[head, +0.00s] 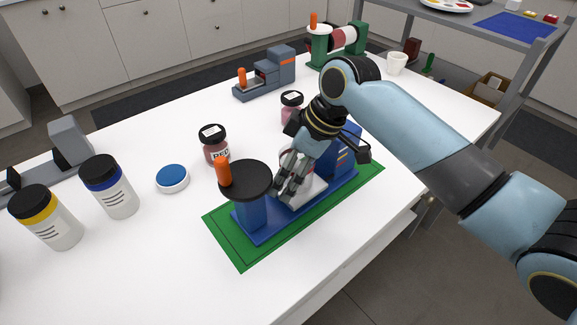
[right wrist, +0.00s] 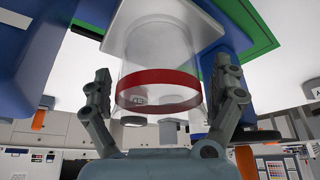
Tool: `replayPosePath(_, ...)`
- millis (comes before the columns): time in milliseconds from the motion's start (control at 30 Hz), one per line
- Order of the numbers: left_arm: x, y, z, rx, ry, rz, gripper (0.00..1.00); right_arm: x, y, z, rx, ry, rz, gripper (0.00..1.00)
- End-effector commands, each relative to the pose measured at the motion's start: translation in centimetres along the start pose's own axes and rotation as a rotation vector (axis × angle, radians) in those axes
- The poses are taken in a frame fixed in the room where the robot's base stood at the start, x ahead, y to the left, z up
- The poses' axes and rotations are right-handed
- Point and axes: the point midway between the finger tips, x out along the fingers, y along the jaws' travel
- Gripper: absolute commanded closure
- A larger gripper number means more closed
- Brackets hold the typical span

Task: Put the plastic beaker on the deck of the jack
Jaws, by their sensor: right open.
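The clear plastic beaker (right wrist: 158,52) with a red band stands between the fingers of my right gripper (right wrist: 163,78) in the right wrist view, which looks upside down. Its base appears to rest on a pale grey deck (right wrist: 205,22). In the head view that deck (head: 312,190) belongs to the blue jack (head: 252,212), which has a black disc (head: 245,181) with an orange knob. My right gripper (head: 284,190) is open around the beaker, with gaps beside the fingers. The beaker is mostly hidden by the gripper in the head view. My left gripper is out of view.
The jack stands on a green mat (head: 228,240). Blue-banded (head: 112,190) and yellow-banded (head: 50,222) jars stand left. The white table is free at front left.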

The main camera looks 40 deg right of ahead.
Motion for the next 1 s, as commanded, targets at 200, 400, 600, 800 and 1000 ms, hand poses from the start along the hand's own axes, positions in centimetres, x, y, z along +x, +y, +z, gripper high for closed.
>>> replayPosePath(200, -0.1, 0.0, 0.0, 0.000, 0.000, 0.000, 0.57, -0.9, 0.1, -0.1, -0.001, 0.000, 0.003, 0.06)
replayPosePath(400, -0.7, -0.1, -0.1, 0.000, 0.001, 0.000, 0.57, -5.0, 0.1, -0.1, -0.004, 0.000, 0.005, 0.06)
replayPosePath(600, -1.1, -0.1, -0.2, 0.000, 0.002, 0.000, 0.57, -9.4, 0.1, -0.1, -0.004, -0.001, 0.004, 0.06)
replayPosePath(800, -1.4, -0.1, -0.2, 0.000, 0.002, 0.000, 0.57, -11.8, 0.1, -0.1, -0.001, -0.001, 0.001, 0.06)
replayPosePath(1000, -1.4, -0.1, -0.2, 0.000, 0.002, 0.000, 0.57, -12.2, 0.0, -0.1, 0.000, 0.000, 0.000, 0.06)
